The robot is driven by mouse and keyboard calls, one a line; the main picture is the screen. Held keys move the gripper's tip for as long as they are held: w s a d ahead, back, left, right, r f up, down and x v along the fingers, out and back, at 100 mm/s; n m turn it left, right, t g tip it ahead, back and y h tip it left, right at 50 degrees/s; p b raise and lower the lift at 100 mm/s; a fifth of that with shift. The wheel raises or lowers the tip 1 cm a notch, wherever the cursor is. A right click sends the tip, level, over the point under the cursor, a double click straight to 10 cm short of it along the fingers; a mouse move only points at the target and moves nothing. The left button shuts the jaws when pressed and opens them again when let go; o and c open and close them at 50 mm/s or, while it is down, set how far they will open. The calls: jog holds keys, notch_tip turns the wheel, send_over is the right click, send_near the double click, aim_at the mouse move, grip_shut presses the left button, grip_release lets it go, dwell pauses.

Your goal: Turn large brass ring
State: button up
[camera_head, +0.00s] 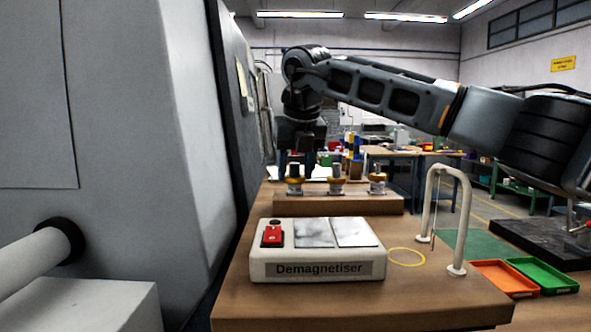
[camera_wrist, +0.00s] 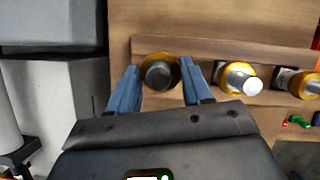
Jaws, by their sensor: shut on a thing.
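Three brass-coloured rings with knobs or posts in their middles stand in a row on a wooden block. The leftmost brass ring (camera_head: 294,181) is below my gripper (camera_head: 296,166) in the head view. In the wrist view this brass ring (camera_wrist: 160,70) has a dark round centre and sits between the two blue fingers of my gripper (camera_wrist: 160,88). My gripper is shut on it from above. The middle brass ring (camera_head: 337,181) and right brass ring (camera_head: 377,178) stand free. I cannot tell from the pictures which ring is the largest.
A demagnetiser (camera_head: 318,252) with a red switch stands in front of the wooden block (camera_head: 350,205). A white hoop stand (camera_head: 449,210), a yellow loop (camera_head: 406,257), an orange tray (camera_head: 504,278) and a green tray (camera_head: 542,275) are to the right. A large grey machine (camera_head: 120,130) rises at left.

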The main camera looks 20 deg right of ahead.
jog(key=o, duration=1.1)
jog(key=shift+c, duration=0.2)
jog(key=b+v, duration=0.1)
jog(key=v, duration=0.7)
jog(key=shift+b, duration=0.3)
jog(key=shift+f, duration=0.1)
